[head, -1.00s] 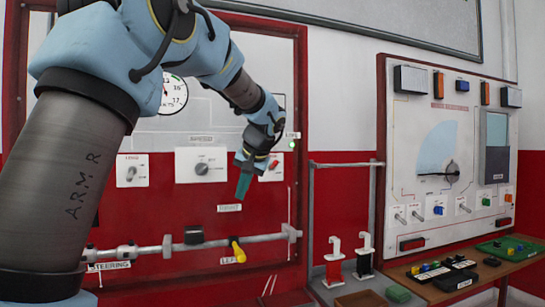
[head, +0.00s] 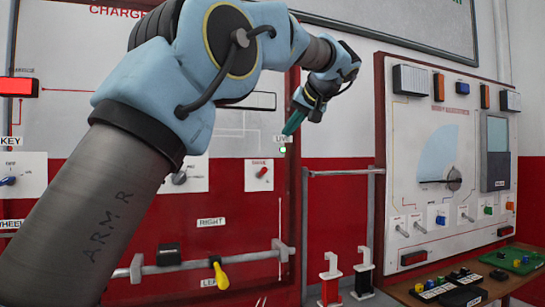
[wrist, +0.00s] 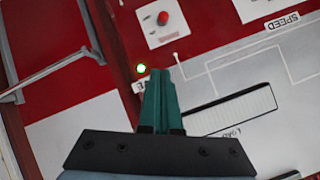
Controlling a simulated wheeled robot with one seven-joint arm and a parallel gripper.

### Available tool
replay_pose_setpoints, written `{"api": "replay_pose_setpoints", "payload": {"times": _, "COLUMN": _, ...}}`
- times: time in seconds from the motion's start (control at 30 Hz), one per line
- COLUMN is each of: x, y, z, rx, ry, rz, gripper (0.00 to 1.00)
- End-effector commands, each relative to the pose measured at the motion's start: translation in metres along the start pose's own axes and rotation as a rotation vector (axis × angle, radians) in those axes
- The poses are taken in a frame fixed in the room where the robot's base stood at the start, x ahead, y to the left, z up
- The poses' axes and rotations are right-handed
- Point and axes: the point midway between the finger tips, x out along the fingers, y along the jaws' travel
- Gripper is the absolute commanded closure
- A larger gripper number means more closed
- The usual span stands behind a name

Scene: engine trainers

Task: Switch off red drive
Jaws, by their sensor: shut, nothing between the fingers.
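The red drive knob (head: 262,172) sits on a small white plate on the red lower part of the panel. Its handle looks tilted, but I cannot read its setting. It also shows in the wrist view (wrist: 163,18), near the top and ahead of the fingertips. My gripper (head: 288,129) is shut and empty, above and right of the knob and apart from it. Its teal fingers (wrist: 161,75) lie together in the wrist view. A green lamp (head: 283,150) labelled LIVE is lit just below the fingertips, and shows beside them in the wrist view (wrist: 141,68).
A grey rail (head: 200,264) with a yellow lever (head: 220,275) runs along the lower panel. A grey frame (head: 343,172) stands right of it. Farther right is a white dial panel (head: 440,190) above a wooden bench with small parts. Another knob (head: 179,178) sits left of the red one.

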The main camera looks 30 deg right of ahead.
Motion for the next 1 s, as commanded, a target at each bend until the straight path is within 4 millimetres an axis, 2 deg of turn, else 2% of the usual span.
{"api": "replay_pose_setpoints", "payload": {"times": 0.17, "x": 0.017, "y": -0.001, "z": 0.000, "rx": 0.002, "ry": -0.003, "rz": -0.003, "gripper": 1.00}}
{"api": "replay_pose_setpoints", "payload": {"times": 0.6, "x": 0.103, "y": -0.002, "z": 0.000, "rx": 0.002, "ry": -0.004, "rz": -0.002, "gripper": 1.00}}
{"api": "replay_pose_setpoints", "payload": {"times": 0.8, "x": 0.106, "y": 0.000, "z": 0.025, "rx": 0.003, "ry": -0.002, "rz": 0.000, "gripper": 1.00}}
{"api": "replay_pose_setpoints", "payload": {"times": 1.0, "x": 0.109, "y": 0.000, "z": 0.037, "rx": 0.001, "ry": 0.000, "rz": 0.000, "gripper": 1.00}}
